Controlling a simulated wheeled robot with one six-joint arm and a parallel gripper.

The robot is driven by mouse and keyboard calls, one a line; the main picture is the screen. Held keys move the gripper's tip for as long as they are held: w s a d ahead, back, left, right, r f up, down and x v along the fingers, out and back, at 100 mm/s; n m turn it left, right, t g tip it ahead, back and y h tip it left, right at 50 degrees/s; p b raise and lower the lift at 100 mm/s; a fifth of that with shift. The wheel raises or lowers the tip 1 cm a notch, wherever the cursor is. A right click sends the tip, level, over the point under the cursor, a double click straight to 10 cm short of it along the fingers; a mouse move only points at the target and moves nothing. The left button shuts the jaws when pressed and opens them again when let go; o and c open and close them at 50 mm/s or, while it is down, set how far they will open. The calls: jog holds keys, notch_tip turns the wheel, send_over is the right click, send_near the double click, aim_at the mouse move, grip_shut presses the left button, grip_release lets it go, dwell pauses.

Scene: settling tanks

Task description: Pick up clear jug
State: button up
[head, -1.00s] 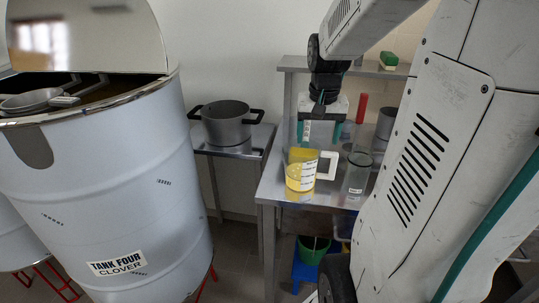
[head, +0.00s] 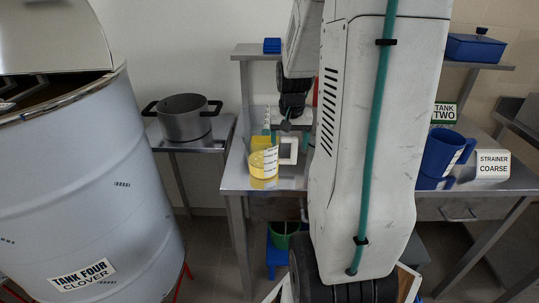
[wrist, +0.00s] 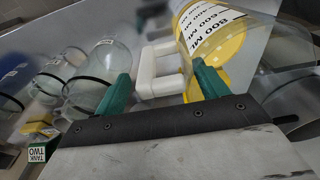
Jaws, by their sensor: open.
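The clear jug (head: 264,162) stands upright on the metal bench, with yellow contents, a white scale label and a white handle (head: 289,151) on its right side. In the wrist view the jug (wrist: 212,38) is at the top, and its handle (wrist: 157,75) lies in the gap between the fingers. My gripper (head: 287,133) is open, just above and behind the jug in the head view. Its teal fingers (wrist: 163,88) are on either side of the handle in the wrist view; I cannot tell whether either touches.
Several glass vessels (wrist: 85,75) stand close beside the left finger. A grey pot (head: 184,118) sits on a side table. Tank Four (head: 90,190) is at the left. A blue jug (head: 440,158) and strainer sign (head: 493,164) are on the bench's right. My arm hides the bench middle.

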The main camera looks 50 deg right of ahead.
jog(key=c, duration=1.1)
jog(key=shift+r, duration=0.15)
